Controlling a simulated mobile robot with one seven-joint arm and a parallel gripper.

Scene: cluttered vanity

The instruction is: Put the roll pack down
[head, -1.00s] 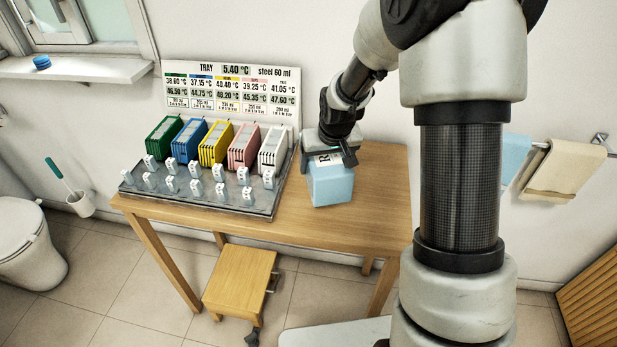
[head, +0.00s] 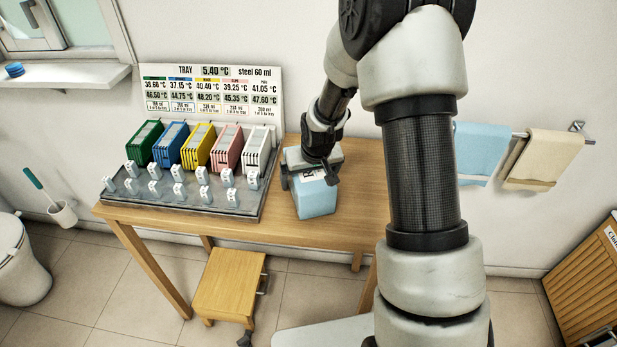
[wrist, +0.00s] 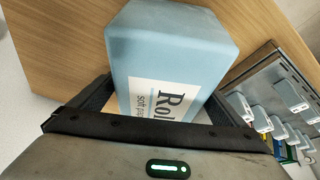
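The roll pack (head: 316,199) is a light blue block with a white label on it. In the head view it is upright over the wooden table, right of the grey tray. My gripper (head: 309,178) is above it with a finger on either side. In the wrist view the roll pack (wrist: 180,45) sits between my two dark fingers (wrist: 160,100), which close in on its sides.
The wooden table (head: 275,232) has bare room in front of the pack and to its right. The grey tray (head: 240,212) carries coloured racks and several small labelled blocks. A sign (head: 212,88) stands behind it. A stool (head: 228,282) is below, and towels (head: 483,150) hang at right.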

